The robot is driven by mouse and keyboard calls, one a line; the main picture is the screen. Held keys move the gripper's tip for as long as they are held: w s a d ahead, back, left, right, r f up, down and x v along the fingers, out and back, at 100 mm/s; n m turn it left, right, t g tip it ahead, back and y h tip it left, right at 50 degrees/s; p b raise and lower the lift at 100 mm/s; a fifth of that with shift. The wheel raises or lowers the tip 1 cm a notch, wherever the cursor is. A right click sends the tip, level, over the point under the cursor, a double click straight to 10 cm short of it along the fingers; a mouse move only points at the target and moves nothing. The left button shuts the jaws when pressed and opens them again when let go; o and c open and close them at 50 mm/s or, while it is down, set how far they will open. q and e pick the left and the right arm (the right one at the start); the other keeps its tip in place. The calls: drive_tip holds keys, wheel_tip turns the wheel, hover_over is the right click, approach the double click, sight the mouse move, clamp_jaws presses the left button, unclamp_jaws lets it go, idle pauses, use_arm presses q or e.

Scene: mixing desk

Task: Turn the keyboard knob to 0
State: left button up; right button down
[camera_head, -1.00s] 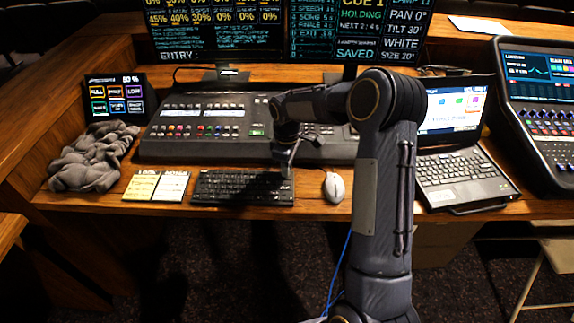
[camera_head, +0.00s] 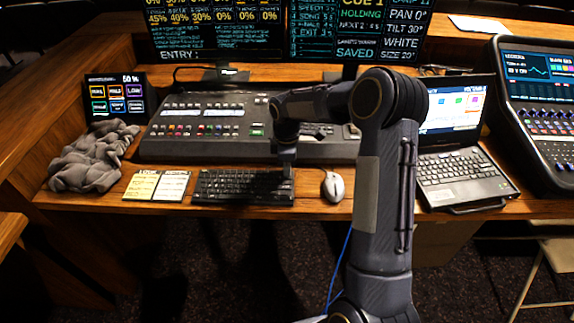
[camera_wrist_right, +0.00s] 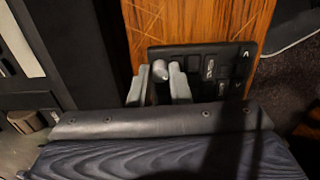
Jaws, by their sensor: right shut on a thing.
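The black keyboard (camera_head: 235,187) lies flat near the front edge of the desk. It also shows in the right wrist view (camera_wrist_right: 238,60). In that view a small grey rounded knob (camera_wrist_right: 160,71) stands at the keyboard's edge. My right gripper (camera_wrist_right: 160,88) has one pale finger on each side of the knob and is shut on it. In the head view my right gripper (camera_head: 287,172) points down at the keyboard's right end, and the knob is hidden there. No marking for 0 is readable. My left gripper is not in view.
A grey mouse (camera_head: 334,186) lies just right of the keyboard. Note cards (camera_head: 157,186) and a crumpled grey cloth (camera_head: 92,158) lie to the left. A mixing console (camera_head: 205,130) stands behind the keyboard. A laptop (camera_head: 462,178) stands to the right.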

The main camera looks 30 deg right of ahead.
drive_tip(key=c, duration=1.3)
unclamp_jaws()
drive_tip(key=shift+r, duration=0.1)
wheel_tip(320, 180, up, 7)
drive_tip(key=shift+f, duration=0.1)
drive_tip(key=shift+r, duration=0.4)
